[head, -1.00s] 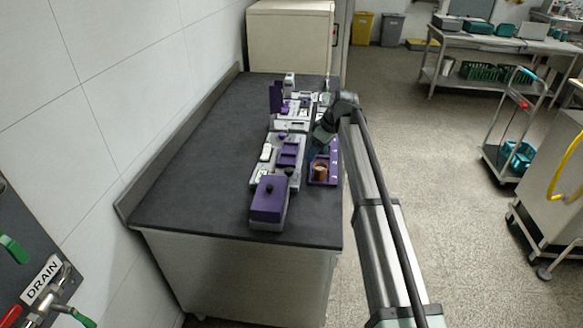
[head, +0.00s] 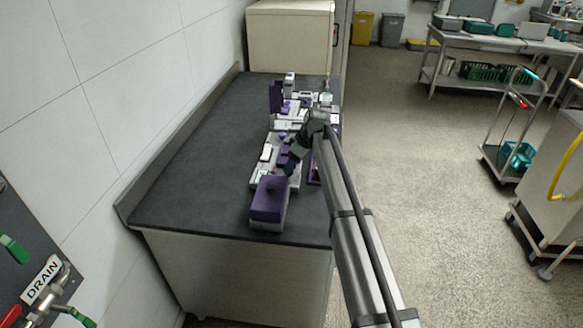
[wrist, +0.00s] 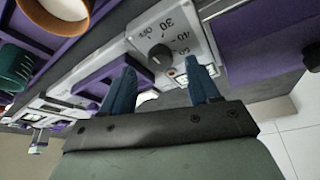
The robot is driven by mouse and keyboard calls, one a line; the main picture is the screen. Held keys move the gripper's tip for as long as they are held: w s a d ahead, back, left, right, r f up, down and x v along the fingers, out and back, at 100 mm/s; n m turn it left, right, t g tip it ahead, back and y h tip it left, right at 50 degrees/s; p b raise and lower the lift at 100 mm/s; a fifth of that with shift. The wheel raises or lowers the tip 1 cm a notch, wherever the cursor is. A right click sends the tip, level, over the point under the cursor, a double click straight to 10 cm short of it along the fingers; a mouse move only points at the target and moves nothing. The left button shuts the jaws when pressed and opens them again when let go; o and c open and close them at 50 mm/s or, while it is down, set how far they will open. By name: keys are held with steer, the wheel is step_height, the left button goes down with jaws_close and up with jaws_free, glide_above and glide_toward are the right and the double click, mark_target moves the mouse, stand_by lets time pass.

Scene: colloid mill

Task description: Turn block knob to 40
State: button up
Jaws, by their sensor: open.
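The block knob (wrist: 160,55) is a small dark round dial on a light grey panel (wrist: 190,28), with the numbers 30, 40 and 50 printed beside it, in the wrist view. I cannot tell which number it points to. My gripper (wrist: 160,68) is open, its two blue fingers apart, one on each side of the knob in the picture. I cannot tell whether they touch it. In the head view my gripper (head: 288,170) is low over the bench equipment, just behind the purple box, and my arm hides the knob.
The purple box (head: 268,207) with a black top knob stands at the near end. A purple tray (wrist: 100,28) holds a brown-rimmed cup (wrist: 68,8) and a green-capped item (wrist: 15,65). The dark bench (head: 190,175) is clear on the left.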

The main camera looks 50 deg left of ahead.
steer(key=shift+x, duration=1.3)
steer(key=shift+c, duration=0.3)
steer(key=c, duration=1)
